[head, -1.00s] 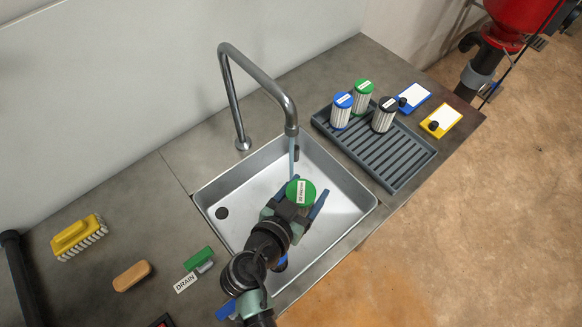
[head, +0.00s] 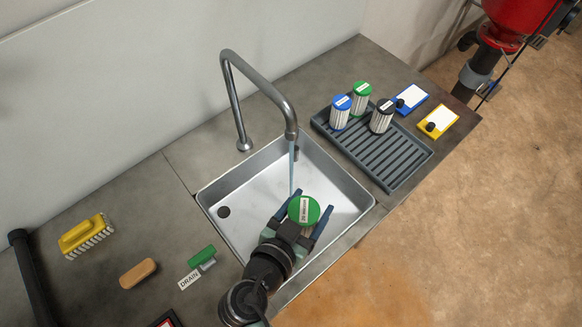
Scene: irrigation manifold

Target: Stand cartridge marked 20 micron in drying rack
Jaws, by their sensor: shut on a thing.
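A cartridge with a green cap and a white label (head: 304,210) is between the fingers of my gripper (head: 305,212). My gripper is shut on it and holds it over the front part of the sink. The label's print is too small to read surely. The grey ribbed drying rack (head: 392,160) lies on the counter right of the sink. At its far end stand three white pleated cartridges, one blue-capped (head: 340,114), one green-capped (head: 361,100) and one black-capped (head: 381,118). The rack's near part is bare.
Water runs from the curved tap (head: 262,88) into the sink (head: 232,183), just behind the held cartridge. Blue (head: 411,98) and yellow (head: 438,122) tags lie beyond the rack. A yellow brush (head: 84,236), a tan block (head: 138,273) and a green drain handle (head: 201,255) are at left.

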